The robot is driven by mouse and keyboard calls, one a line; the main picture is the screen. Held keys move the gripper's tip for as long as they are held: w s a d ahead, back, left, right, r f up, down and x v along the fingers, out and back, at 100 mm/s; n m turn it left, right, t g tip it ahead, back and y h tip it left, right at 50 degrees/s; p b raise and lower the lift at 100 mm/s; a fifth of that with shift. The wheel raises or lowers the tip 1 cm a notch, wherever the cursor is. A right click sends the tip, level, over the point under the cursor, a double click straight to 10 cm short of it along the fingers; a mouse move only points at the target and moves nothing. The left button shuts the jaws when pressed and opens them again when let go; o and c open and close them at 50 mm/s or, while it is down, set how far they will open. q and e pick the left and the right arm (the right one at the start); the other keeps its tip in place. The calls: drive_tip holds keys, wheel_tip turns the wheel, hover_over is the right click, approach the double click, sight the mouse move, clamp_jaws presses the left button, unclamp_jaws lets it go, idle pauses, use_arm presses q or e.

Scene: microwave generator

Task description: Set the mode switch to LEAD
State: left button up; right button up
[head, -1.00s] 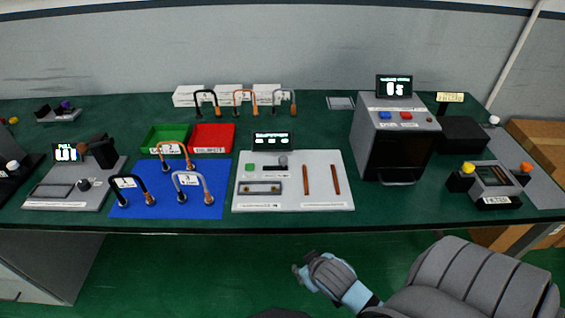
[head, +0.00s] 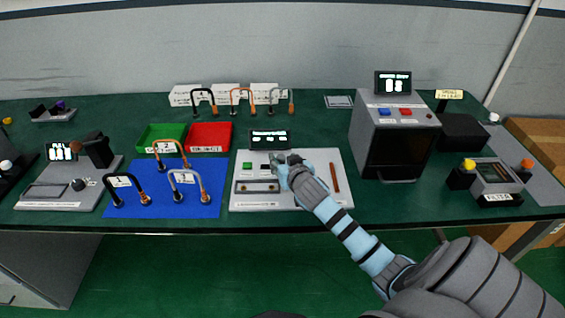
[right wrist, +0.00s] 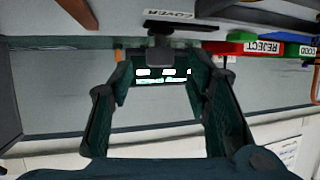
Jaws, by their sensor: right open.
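The light grey panel (head: 240,197) stands mid-table, with a small lit display (head: 269,139) at its back and a green button (head: 247,166). The grey knob seen earlier beside this button is now hidden behind my right gripper (head: 277,159). I cannot read any LEAD marking. The right gripper hangs over the panel's back part, just in front of the display. In the right wrist view the gripper (right wrist: 165,85) is open, with a dark knob-like piece (right wrist: 160,50) and the lit display (right wrist: 163,74) between its fingers; contact cannot be told. My left gripper is out of view.
A copper rod (head: 335,177) lies on the panel's right, near my forearm. A blue mat (head: 160,208) with bent pipes, a green bin (head: 150,140) and a red bin (head: 210,147) are left. A dark oven-like machine (head: 395,140) stands right.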

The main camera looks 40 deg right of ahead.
drive_tip(key=shift+x, duration=1.05)
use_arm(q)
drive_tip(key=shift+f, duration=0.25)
use_arm(e)
drive_tip(key=shift+r, duration=0.1)
clamp_jaws()
